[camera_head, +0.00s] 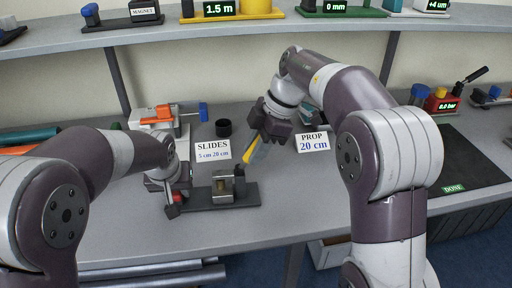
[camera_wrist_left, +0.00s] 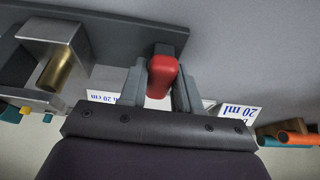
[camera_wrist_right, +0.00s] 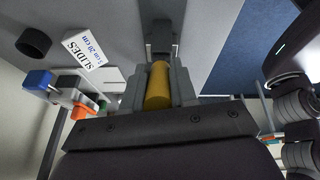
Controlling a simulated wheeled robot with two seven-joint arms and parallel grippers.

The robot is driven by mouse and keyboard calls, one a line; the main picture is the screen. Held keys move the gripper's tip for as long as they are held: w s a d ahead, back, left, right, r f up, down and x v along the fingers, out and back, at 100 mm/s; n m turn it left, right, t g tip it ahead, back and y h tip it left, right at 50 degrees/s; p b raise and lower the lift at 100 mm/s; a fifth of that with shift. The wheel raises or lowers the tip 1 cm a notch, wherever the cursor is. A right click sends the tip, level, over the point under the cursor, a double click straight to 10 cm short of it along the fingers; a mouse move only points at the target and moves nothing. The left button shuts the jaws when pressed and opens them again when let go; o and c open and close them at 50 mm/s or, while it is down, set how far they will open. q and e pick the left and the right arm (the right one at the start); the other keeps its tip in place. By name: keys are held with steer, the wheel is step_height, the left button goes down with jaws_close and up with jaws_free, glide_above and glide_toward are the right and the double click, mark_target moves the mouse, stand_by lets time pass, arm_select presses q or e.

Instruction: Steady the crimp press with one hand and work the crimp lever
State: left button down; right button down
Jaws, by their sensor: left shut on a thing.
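The crimp press has a flat dark grey base (camera_head: 246,195) on the table, with a metal block (camera_head: 222,187) on it. A brass-coloured tube (camera_wrist_left: 62,68) sits in the block in the left wrist view. A red knob (camera_wrist_left: 163,75) is at the base's left end. My left gripper (camera_head: 173,197) is shut on this red knob, with a finger on each side. A yellow cylindrical grip (camera_wrist_right: 158,86), apparently the lever's, stands tilted above the press's right side. My right gripper (camera_head: 256,153) has its fingers on both sides of it. Whether they press on it is unclear.
A "SLIDES" card (camera_head: 212,150), a black cup (camera_head: 223,127) and an orange-and-white device (camera_head: 155,118) stand behind the press. A dark mat (camera_head: 465,160) lies further right. The table's front is clear.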

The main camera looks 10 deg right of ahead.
steer(key=shift+d+f, duration=0.1)
steer(key=shift+s+d+f+y, duration=0.1)
steer(key=shift+d+f+y, duration=0.6)
steer(key=shift+y, duration=1.05)
steer(key=shift+w+d+f+y, duration=0.1)
steer(key=shift+d+f+y, duration=0.25)
steer(key=shift+f+y, duration=1.05)
steer(key=shift+s+d+f+y, duration=0.1)
steer(key=shift+d+f+y, duration=0.4)
steer(key=shift+y, duration=1.55)
steer(key=c, duration=0.9)
jaws_free()
steer(key=shift+d, duration=0.15)
